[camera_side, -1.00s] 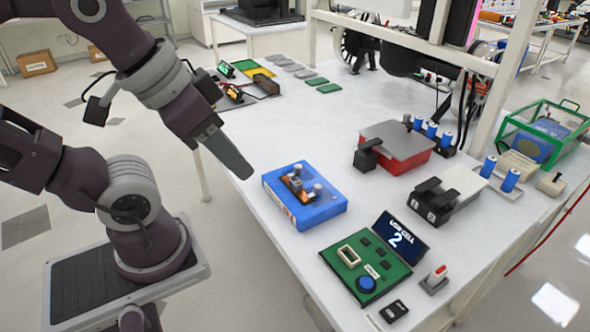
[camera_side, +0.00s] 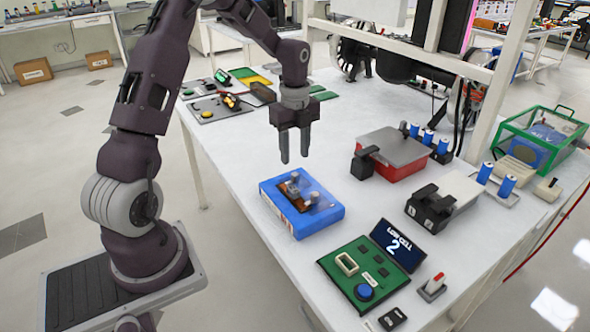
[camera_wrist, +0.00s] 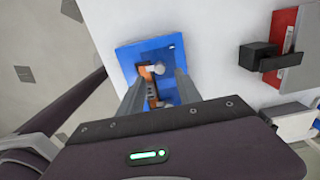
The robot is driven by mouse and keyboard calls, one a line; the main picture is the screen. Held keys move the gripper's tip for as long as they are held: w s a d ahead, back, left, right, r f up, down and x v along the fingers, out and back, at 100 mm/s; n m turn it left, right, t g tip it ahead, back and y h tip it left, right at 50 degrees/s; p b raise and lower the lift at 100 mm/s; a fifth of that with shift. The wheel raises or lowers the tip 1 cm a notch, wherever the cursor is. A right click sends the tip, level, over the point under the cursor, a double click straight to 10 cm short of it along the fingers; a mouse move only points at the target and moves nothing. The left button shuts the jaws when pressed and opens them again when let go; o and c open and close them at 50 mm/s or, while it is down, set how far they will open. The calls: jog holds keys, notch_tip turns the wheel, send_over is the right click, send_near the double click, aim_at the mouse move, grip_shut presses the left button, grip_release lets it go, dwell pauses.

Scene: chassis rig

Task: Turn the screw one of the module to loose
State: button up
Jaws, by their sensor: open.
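The blue module (camera_side: 325,212) lies flat on the white table near its left edge. In the wrist view the module (camera_wrist: 130,55) sits beyond my fingers (camera_wrist: 158,88). One knob (camera_wrist: 156,69) shows between the finger lines; the other is mostly hidden. I cannot tell which knob is screw one.
A green board (camera_side: 345,262) with a blue button and a display reading "LOW CELL 2" (camera_side: 398,245) stand at the front. A red box with grey lid (camera_side: 405,150) and a white box (camera_side: 450,190) stand to the right. Table around the module is clear.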

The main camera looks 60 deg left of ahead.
aim_at(295, 174)
notch_tip(295, 174, down, 6)
jog(key=shift+d+r, duration=0.1)
grip_shut()
